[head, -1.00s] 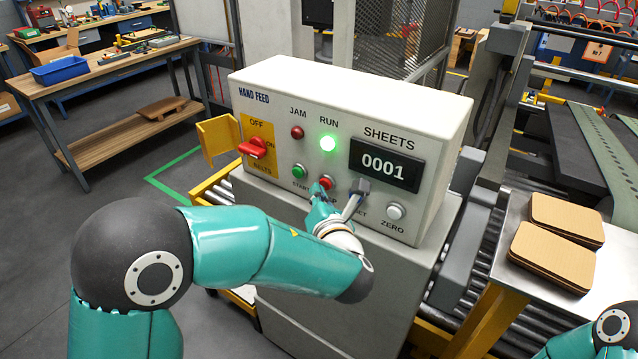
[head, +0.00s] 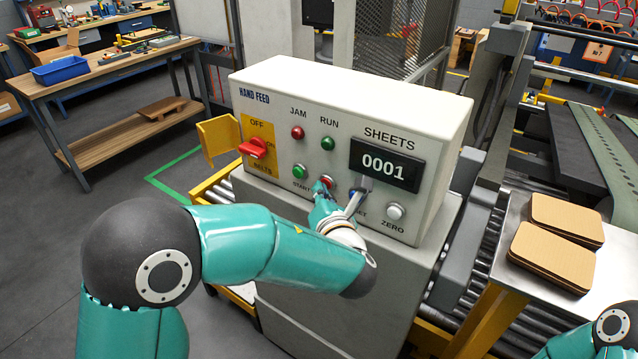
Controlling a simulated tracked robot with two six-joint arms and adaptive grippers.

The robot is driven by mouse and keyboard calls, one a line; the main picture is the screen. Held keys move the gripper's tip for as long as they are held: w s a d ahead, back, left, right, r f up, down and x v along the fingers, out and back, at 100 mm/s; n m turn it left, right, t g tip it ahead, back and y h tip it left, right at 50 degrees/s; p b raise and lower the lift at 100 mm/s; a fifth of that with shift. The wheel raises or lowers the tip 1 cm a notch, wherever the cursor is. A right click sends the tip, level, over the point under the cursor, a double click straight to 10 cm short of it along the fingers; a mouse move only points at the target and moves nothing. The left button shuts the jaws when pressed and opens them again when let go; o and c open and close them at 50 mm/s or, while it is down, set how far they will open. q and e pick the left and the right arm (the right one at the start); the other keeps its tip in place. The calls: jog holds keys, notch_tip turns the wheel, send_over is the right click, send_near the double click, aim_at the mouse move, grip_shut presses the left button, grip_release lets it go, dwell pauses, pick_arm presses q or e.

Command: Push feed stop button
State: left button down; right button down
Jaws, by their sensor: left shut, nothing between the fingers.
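The feed stop button (head: 328,181) is the red button low on the white HAND FEED panel, right of the green START button (head: 300,172). My left gripper (head: 320,189) is shut and empty, with its tips at the lower left edge of the red button. They seem to touch it, but the exact contact is too small to tell. The STOP label is mostly hidden behind the gripper. The green RUN lamp (head: 328,143) is dark. The JAM lamp (head: 297,132) is also unlit. My right gripper is not in view; only part of that arm shows at bottom right.
A grey part on a stalk beside my left gripper partly covers the RESET area. The ZERO button (head: 396,212) and sheet counter (head: 385,165), reading 0001, are to the right. A red switch handle (head: 254,148) and yellow flap (head: 217,138) are at the left. Cardboard sheets (head: 552,255) lie far right.

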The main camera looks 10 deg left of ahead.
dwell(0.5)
pick_arm(q)
jog(key=shift+s+a+b, duration=0.3)
jog(key=shift+s, duration=0.5)
jog(key=shift+s+a+b, duration=0.25)
jog(key=shift+s+a, duration=0.05)
jog(key=shift+s, duration=0.5)
jog(key=shift+s+a+b, duration=0.2)
jog(key=shift+s+a, duration=0.05)
jog(key=shift+s, duration=0.5)
jog(key=shift+s+a+b, duration=0.25)
jog(key=shift+s+a, duration=0.05)
jog(key=shift+s, duration=0.5)
